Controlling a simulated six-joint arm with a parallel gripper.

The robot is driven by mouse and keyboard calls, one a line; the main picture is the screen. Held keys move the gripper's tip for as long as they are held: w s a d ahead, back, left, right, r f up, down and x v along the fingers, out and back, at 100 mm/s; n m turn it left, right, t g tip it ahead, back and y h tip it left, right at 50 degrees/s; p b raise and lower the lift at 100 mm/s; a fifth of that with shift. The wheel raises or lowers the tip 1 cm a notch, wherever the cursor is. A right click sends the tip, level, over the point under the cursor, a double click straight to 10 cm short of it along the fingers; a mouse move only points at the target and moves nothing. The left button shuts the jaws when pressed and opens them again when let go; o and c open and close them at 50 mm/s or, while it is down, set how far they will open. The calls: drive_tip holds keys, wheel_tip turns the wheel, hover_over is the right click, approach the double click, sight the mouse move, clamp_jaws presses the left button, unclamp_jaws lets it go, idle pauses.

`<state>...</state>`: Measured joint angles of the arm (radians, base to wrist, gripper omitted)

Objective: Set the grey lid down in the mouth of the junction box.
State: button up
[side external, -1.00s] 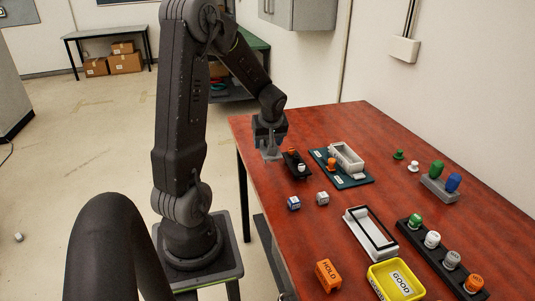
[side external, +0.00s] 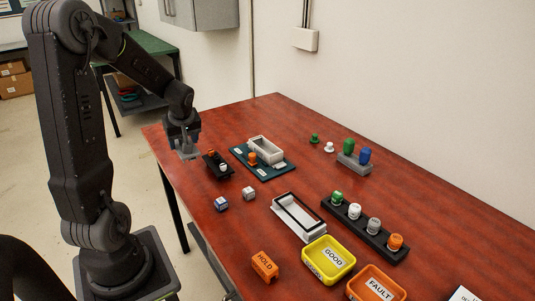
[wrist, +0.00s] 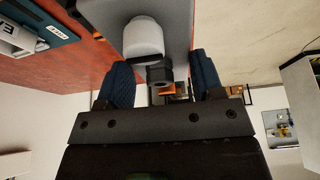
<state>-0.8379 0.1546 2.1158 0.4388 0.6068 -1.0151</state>
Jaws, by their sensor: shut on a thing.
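My gripper (side external: 185,145) is shut on the grey lid (side external: 187,154), a thin light plate held at the fingertips near the table's far left edge. In the wrist view my gripper (wrist: 160,68) shows two dark blue fingers with a small dark block between them; a broad grey surface lies beyond. I cannot tell how much of it is the lid. What I take for the junction box (side external: 266,155) is a light grey open-topped box on a teal board (side external: 243,162), to the right of the lid. Its mouth looks empty, and the lid is apart from it.
A black holder (side external: 218,170) with orange and white pieces stands between lid and box. Two small cubes (side external: 234,199), a black-rimmed tray (side external: 296,222) and a yellow bin (side external: 328,268) stand nearer. Bare table lies behind the board.

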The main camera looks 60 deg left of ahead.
drive_tip(key=w+a, duration=0.2)
drive_tip(key=w, duration=1.1)
approach(265, 150)
drive_tip(key=shift+s+a+r+n, duration=0.35)
drive_tip(key=shift+s+a, duration=0.2)
drive_tip(key=shift+a, duration=0.25)
drive_tip(key=shift+f, duration=0.55)
drive_tip(key=shift+f, duration=0.35)
drive_tip(key=shift+f, duration=0.6)
idle(0.9)
